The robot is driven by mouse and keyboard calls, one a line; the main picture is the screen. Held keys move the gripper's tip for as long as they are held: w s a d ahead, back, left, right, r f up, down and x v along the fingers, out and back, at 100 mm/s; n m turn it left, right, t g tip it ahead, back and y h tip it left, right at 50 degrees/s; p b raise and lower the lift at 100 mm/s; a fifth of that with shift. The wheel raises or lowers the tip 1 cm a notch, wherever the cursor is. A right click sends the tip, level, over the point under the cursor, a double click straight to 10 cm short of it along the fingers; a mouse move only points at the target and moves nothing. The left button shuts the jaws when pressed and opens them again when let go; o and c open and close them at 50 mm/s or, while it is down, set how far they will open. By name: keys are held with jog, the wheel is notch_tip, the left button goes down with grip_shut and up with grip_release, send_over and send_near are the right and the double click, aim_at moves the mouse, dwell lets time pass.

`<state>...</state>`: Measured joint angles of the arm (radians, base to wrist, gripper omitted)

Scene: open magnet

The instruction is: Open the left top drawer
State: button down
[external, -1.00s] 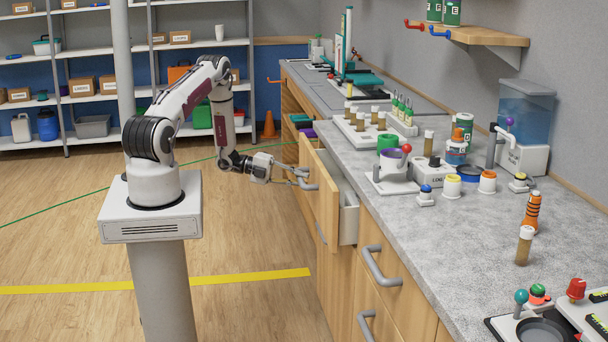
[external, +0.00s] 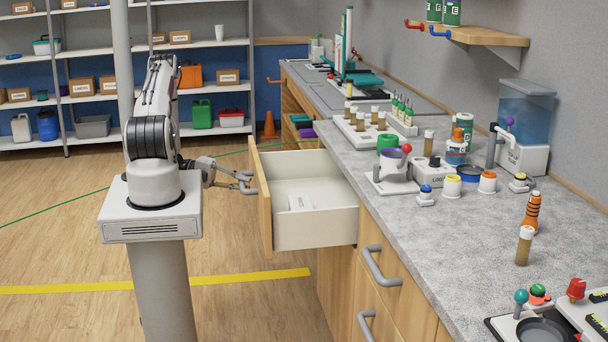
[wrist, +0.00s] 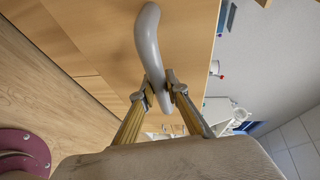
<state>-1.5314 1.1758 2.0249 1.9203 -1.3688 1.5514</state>
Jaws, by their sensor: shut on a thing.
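The left top drawer (external: 315,234) stands pulled far out of the counter in the external view. My gripper (external: 246,182) is at the outer side of the drawer's wooden front (external: 263,205). In the wrist view, my gripper's fingertips (wrist: 160,90) are closed around the grey handle (wrist: 149,40) near one end of it. The handle's far end rises clear of the fingers. In the external view the handle is small and partly merged with the fingers.
The counter (external: 440,230) carries several cups, bottles and knobs. Another drawer with a grey handle (external: 378,268) is shut to the right of the open one. Open coloured bins (external: 303,125) show farther back. The wood floor (external: 240,310) left of the drawer is clear.

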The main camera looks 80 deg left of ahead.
jog(key=shift+s, duration=2)
jog(key=c, duration=2)
grip_release()
jog(key=shift+o, duration=0.2)
jog(key=shift+s+a, duration=0.1)
jog(key=v, duration=1.1)
jog(key=shift+s+a+r, duration=0.15)
jog(key=shift+s, duration=0.2)
